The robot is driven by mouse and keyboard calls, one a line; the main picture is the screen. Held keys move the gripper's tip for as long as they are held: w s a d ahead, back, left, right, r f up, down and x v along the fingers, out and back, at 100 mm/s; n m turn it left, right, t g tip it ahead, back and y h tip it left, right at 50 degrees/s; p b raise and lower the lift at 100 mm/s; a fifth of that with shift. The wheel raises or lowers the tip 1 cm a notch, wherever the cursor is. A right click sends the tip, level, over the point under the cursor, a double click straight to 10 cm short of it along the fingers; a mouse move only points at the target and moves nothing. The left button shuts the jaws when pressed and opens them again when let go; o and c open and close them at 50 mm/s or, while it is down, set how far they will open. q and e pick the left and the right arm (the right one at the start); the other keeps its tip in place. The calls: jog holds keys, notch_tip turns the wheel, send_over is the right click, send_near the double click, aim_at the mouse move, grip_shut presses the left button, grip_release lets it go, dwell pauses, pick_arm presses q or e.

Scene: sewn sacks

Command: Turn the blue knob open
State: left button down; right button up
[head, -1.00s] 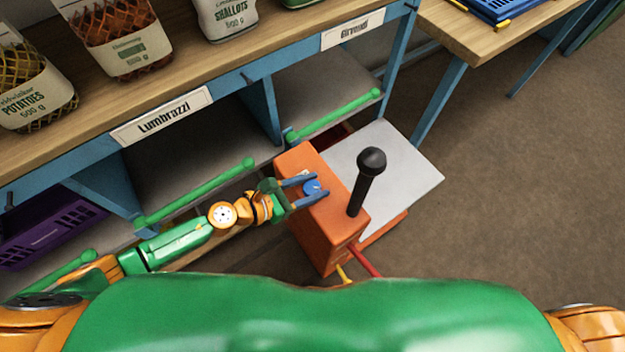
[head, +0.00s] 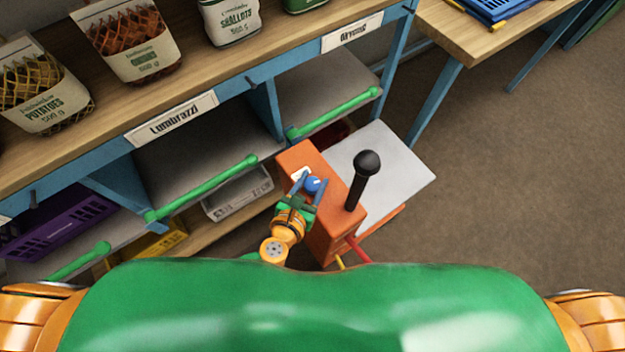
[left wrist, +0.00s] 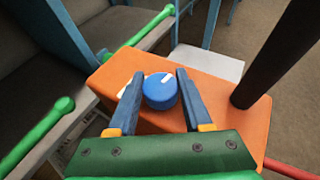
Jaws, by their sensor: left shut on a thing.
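The blue knob (head: 312,184) sits on top of the orange box (head: 345,210), beside a tall black lever (head: 362,180). In the left wrist view the round knob (left wrist: 160,92) has a white mark on its top, pointing away to the upper right. My left gripper (head: 312,187) reaches in from below in the head view. Its two blue-grey fingers (left wrist: 158,88) are shut on the knob, one on each side. A white label on the box beside the knob is partly hidden by a finger. My right gripper is not in view.
A grey plate (head: 400,175) lies behind the box. A blue-framed shelf with green rails (head: 205,188) stands to the left, holding a purple crate (head: 55,235) and a grey crate (head: 238,192). Red and yellow pipes leave the box's near side. Open floor lies to the right.

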pick_arm(q)
jog(key=shift+f, duration=0.1)
dwell(0.4)
jog(key=shift+c, duration=1.6)
grip_release()
jog(key=shift+s, duration=0.1)
jog(key=v, duration=0.7)
jog(key=shift+p, duration=0.4)
